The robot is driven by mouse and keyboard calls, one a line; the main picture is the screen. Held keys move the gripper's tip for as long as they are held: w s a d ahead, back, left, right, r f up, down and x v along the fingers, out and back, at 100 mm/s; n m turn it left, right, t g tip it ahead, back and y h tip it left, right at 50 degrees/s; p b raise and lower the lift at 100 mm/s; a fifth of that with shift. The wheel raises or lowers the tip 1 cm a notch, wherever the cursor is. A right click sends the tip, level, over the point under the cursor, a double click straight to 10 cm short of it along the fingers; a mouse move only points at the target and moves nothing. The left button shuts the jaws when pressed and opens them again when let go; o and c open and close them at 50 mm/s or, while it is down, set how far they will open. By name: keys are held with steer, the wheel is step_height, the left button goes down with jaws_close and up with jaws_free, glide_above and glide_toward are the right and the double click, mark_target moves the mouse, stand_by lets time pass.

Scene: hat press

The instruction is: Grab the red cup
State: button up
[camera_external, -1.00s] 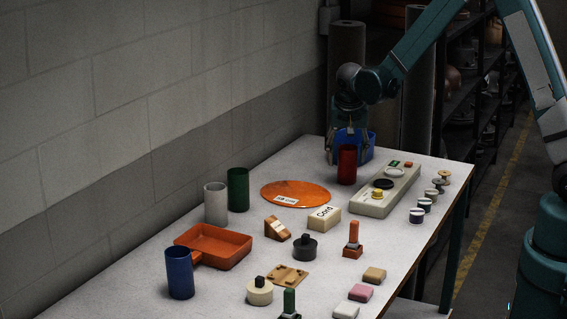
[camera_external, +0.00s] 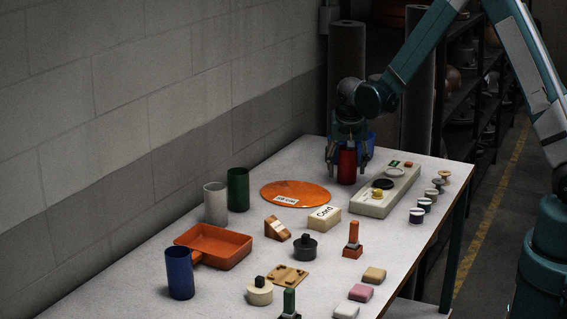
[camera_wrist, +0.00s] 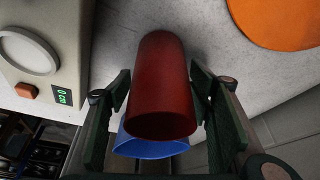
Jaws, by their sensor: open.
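The red cup (camera_external: 347,168) stands upright at the far end of the table in the external view. My gripper (camera_external: 346,172) is over it, fingers pointing down on either side. In the wrist view the red cup (camera_wrist: 163,88) lies between the two open fingers of my gripper (camera_wrist: 160,100), with a visible gap on its left side and a narrower one on its right. The cup's upper part is partly hidden by my gripper in the external view.
A blue container (camera_external: 370,143) is right behind the red cup; it also shows in the wrist view (camera_wrist: 150,147). A control box (camera_external: 372,203) with buttons stands close to the right. An orange disc (camera_external: 297,191) lies to the left. Green (camera_external: 238,189), white (camera_external: 215,203) and blue (camera_external: 179,272) cups stand farther left.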

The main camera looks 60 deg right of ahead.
steer(key=c, duration=1)
steer(key=shift+r, duration=0.2)
steer(key=shift+c, duration=0.2)
step_height(320, 180, up, 10)
steer(key=shift+f+p, duration=0.15)
steer(key=shift+p, duration=0.25)
